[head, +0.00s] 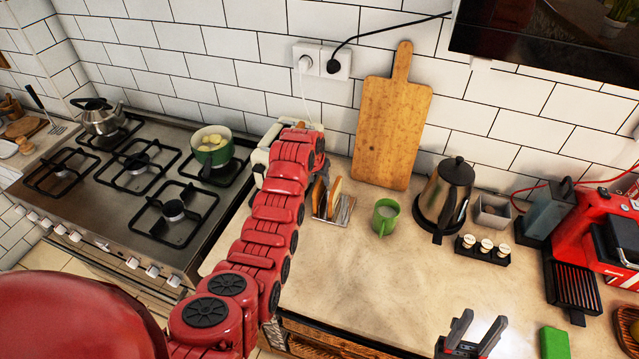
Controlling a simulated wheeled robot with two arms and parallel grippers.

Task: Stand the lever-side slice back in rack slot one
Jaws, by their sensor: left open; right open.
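The metal rack (346,212) stands on the counter left of the green mug, with a brown bread slice (334,196) upright in it. Another slice edge may show just left of it, but the arm partly covers that side. The cream toaster (262,158) is mostly hidden behind my red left arm; I cannot make out its lever or slots. My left gripper (322,178) is at the rack's left end, open, its fingers mostly hidden; I cannot tell whether it touches a slice. My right gripper (474,334) is open and empty above the counter's front edge.
A green mug (385,216) and a kettle (446,197) stand right of the rack. A wooden board (392,125) leans on the wall behind. The stove with a green pot (211,150) is left. A cup tray (483,250) and red coffee machine (597,235) stand right. The middle front counter is clear.

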